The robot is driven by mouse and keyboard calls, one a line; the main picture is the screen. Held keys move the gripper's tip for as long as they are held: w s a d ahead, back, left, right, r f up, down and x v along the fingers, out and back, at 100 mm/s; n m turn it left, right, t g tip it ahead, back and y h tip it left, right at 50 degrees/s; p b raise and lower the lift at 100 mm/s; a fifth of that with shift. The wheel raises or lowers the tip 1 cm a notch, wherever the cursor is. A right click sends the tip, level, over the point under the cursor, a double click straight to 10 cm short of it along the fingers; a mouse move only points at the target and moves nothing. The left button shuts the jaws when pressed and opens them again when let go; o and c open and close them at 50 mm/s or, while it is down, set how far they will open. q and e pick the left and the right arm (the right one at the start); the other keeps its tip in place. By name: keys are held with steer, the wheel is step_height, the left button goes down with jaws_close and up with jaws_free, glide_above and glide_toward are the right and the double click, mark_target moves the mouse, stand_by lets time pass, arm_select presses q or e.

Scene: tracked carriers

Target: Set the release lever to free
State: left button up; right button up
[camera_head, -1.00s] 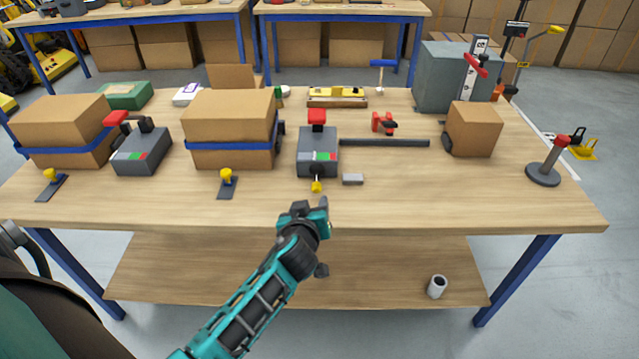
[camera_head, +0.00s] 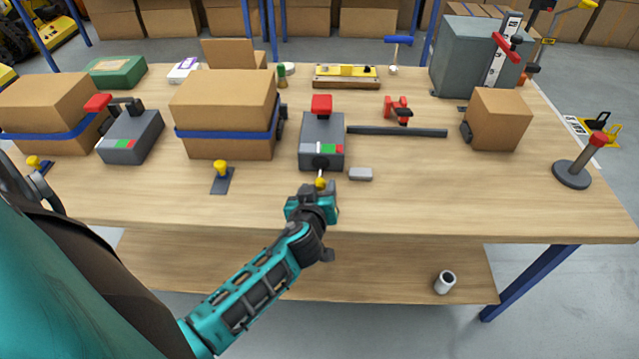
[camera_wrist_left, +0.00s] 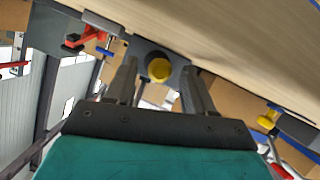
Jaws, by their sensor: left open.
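A grey box (camera_head: 322,150) with a red and green label and a red handle (camera_head: 321,104) on top stands mid-table. A short lever with a yellow knob (camera_head: 321,183) sticks out from its front; I take this as the release lever. In the left wrist view, the yellow knob (camera_wrist_left: 159,70) shows between the two fingers. My left gripper (camera_head: 317,191) is open at the knob, with no clear contact visible. It partly hides the knob in the head view. My right gripper is in neither view.
A small grey block (camera_head: 361,174) lies just right of the lever. A dark bar (camera_head: 398,132) and a red clamp (camera_head: 397,110) are behind it. A strapped carton (camera_head: 226,115) and another yellow knob (camera_head: 221,168) stand left. The front right of the table is clear.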

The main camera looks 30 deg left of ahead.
arm_select(q)
steer(key=shift+c, duration=0.5)
jaws_close()
stand_by(0.3)
